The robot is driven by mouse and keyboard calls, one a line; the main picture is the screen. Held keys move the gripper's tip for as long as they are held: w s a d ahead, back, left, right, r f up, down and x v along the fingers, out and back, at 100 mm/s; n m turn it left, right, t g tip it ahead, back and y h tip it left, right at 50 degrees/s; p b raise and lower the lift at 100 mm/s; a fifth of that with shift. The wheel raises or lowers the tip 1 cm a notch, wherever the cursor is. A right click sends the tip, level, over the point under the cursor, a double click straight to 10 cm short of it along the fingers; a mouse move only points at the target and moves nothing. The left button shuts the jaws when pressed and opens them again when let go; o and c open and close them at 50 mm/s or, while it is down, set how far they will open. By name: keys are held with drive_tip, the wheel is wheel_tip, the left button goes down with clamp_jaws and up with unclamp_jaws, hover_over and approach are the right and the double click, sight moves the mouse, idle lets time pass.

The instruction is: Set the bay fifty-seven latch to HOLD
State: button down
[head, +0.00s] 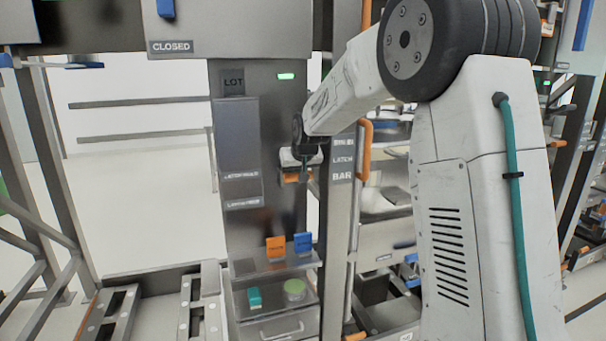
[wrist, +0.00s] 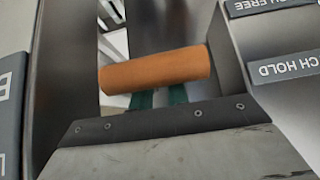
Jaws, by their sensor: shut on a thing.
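The latch's orange handle (wrist: 155,70) lies across the wrist view, and a small part of the orange handle also shows in the head view (head: 291,179). My gripper (head: 303,170) is at the handle, in front of the grey post. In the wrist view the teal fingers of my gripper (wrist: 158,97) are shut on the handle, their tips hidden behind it. The LATCH HOLD label (wrist: 285,67) appears upside down beside the handle, roughly level with it. The LATCH FREE label (wrist: 268,6), partly cut off, sits at the top edge of the wrist view.
A shelf (head: 275,265) below carries an orange block (head: 276,247) and a blue block (head: 303,243). A LATCH BAR sign (head: 343,167) is on the post right of my gripper. A CLOSED sign (head: 170,46) and a green light (head: 286,76) show above.

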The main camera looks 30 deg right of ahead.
drive_tip(key=shift+r, duration=0.2)
idle(0.6)
unclamp_jaws()
drive_tip(key=shift+f, duration=0.1)
drive_tip(key=shift+s, duration=0.1)
drive_tip(key=d+v, duration=0.1)
drive_tip(key=v, duration=0.6)
drive_tip(key=shift+s+a+r, duration=0.15)
drive_tip(key=shift+a+r, duration=0.2)
drive_tip(key=shift+a, duration=0.2)
